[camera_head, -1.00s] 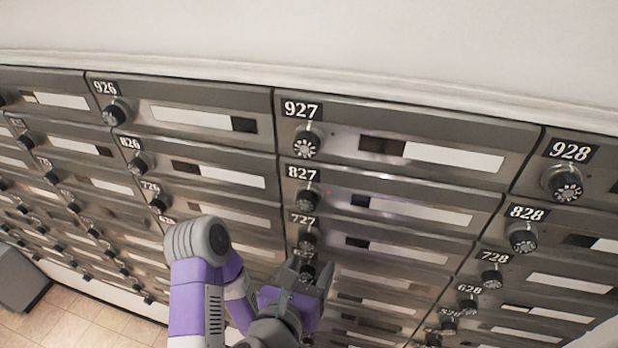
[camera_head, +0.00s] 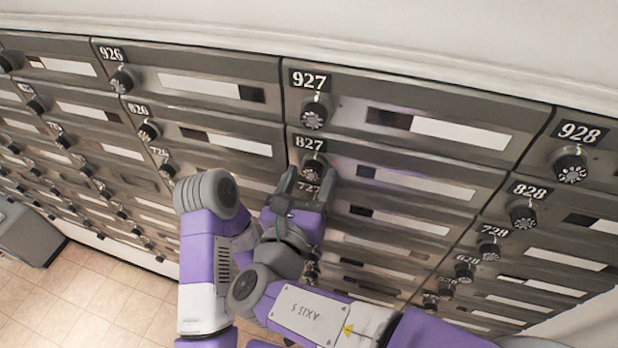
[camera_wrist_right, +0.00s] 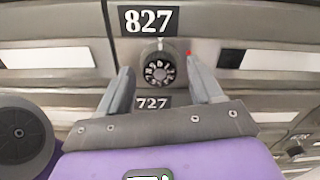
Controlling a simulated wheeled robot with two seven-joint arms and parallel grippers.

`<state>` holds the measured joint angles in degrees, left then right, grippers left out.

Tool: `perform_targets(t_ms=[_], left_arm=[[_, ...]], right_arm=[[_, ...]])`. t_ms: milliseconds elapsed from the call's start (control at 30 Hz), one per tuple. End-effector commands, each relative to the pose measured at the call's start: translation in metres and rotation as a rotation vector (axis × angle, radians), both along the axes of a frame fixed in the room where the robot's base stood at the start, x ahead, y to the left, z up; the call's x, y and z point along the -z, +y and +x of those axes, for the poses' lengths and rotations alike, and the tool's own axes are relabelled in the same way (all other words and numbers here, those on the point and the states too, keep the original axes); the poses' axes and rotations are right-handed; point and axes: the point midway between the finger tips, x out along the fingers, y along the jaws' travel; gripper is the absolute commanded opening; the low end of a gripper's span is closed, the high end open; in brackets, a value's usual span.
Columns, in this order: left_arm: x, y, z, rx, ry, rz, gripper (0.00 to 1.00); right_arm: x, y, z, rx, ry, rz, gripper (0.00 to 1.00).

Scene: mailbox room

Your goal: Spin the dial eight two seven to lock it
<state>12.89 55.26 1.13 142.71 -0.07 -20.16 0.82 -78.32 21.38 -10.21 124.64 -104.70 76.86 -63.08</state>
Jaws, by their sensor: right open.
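The 827 dial (camera_head: 314,166) is a round black knob with white marks, just under its 827 plate (camera_head: 311,143). In the right wrist view the dial (camera_wrist_right: 159,70) sits centred ahead, between and slightly beyond the fingertips. My right gripper (camera_head: 308,178) is open, one finger on each side below the dial; it also shows in the right wrist view (camera_wrist_right: 159,78). I see no clear contact with the dial. The lower part of the dial is close to the fingers in the head view. My left gripper is not in view.
The 927 dial (camera_head: 314,114) is right above and the 727 plate (camera_wrist_right: 153,102) right below. The 828 dial (camera_head: 522,214) and 928 dial (camera_head: 570,165) are to the right. The wall of mailboxes is close in front; tiled floor (camera_head: 95,305) shows at lower left.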

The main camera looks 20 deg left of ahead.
Motion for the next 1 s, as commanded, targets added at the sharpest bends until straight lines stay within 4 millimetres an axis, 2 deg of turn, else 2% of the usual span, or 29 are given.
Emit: perform_targets(t_ms=[133, 500, 767, 1000], left_arm=[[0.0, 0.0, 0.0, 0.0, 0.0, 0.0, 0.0], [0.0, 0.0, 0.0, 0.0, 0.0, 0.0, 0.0], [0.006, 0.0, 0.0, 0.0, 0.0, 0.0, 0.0], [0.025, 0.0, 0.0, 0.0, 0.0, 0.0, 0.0]], right_arm=[[0.0, 0.0, 0.0, 0.0, 0.0, 0.0, 0.64], [0.0, 0.0, 0.0, 0.0, 0.001, 0.0, 0.09], [0.001, 0.0, 0.0, 0.0, 0.0, 0.032, 0.09], [0.004, 0.0, 0.0, 0.001, -0.005, 0.159, 0.09]])
